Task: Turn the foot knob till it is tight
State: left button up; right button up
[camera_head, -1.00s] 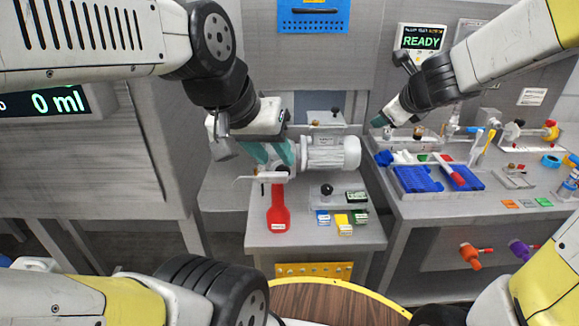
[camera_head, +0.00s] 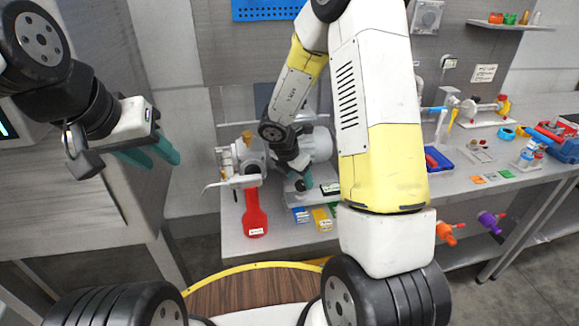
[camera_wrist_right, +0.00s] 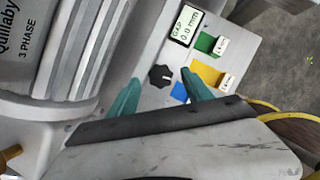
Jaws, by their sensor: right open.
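The black foot knob (camera_wrist_right: 160,76), with a pale pointer line, sits on a light grey panel beside the motor (camera_wrist_right: 75,50) in the right wrist view. My right gripper (camera_wrist_right: 161,84) is open, with one teal finger on either side of the knob; contact cannot be told. In the head view my right gripper (camera_head: 301,176) is low in front of the motor (camera_head: 317,146), and hides most of the knob. A small display (camera_wrist_right: 186,30) on the panel reads GAP 0.0 mm. My left gripper (camera_head: 150,156) is open and empty, off to the left.
The right bench holds a blue tray (camera_head: 438,160).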

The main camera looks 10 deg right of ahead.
jog(key=shift+x, duration=0.9)
grip_shut()
jog(key=shift+n, duration=0.3)
